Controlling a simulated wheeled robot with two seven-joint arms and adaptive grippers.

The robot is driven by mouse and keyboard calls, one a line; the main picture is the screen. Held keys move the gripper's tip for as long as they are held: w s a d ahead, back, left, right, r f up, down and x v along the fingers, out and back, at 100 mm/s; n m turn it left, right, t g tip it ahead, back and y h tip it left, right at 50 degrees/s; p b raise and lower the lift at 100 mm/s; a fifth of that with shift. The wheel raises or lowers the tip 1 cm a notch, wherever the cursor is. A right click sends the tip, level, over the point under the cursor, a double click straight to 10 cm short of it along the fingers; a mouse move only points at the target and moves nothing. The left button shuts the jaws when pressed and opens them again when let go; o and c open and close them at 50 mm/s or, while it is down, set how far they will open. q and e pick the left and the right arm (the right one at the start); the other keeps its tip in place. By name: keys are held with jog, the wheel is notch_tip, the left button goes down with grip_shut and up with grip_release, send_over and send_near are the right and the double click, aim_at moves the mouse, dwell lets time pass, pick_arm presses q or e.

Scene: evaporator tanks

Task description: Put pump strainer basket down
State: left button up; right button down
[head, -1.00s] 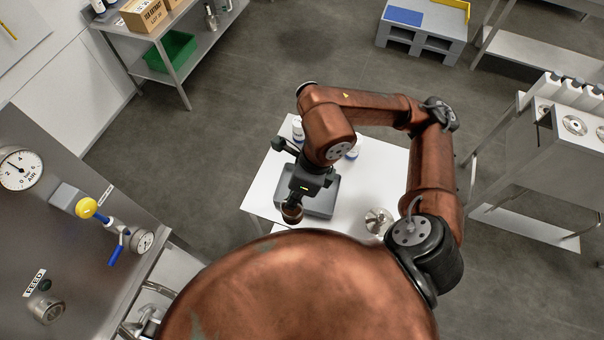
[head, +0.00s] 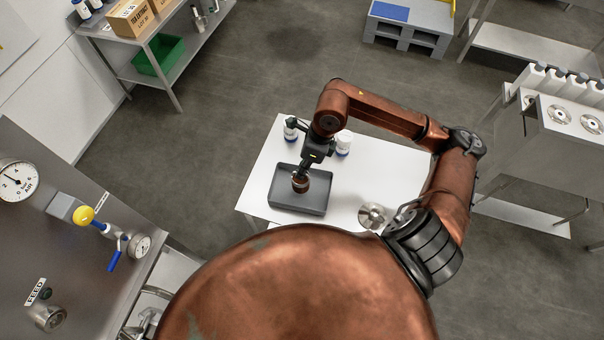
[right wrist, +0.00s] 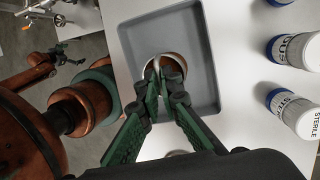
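The pump strainer basket (head: 300,186) is a small brown, round cup. My right gripper (head: 302,174) is shut on it, over the grey tray (head: 285,208) on the white table. In the right wrist view the fingertips of the right gripper (right wrist: 160,78) meet at the near rim of the basket (right wrist: 176,62), inside the outline of the tray (right wrist: 207,95). I cannot tell whether the basket touches the tray floor. My left gripper (right wrist: 70,55) seems to show small at the left of the right wrist view; its fingers are too small to read.
White bottles with blue bands stand behind the tray, one at its back right (head: 343,142). A round metal part (head: 372,215) lies on the white table (head: 393,165) right of the tray. A steel panel with gauges (head: 75,260) stands at left. The table's right side is mostly clear.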

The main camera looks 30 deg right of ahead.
notch_tip(320, 180, down, 3)
jog(key=shift+r+p, duration=0.1)
jog(key=shift+p, duration=0.35)
jog(key=shift+f, duration=0.25)
jog(key=c, duration=2.2)
grip_release()
jog(key=shift+o, duration=0.2)
jog(key=shift+r, duration=0.25)
jog(key=b+v, duration=0.2)
jog(key=v, duration=0.9)
jog(key=shift+d+r, duration=0.25)
jog(key=shift+r, duration=0.15)
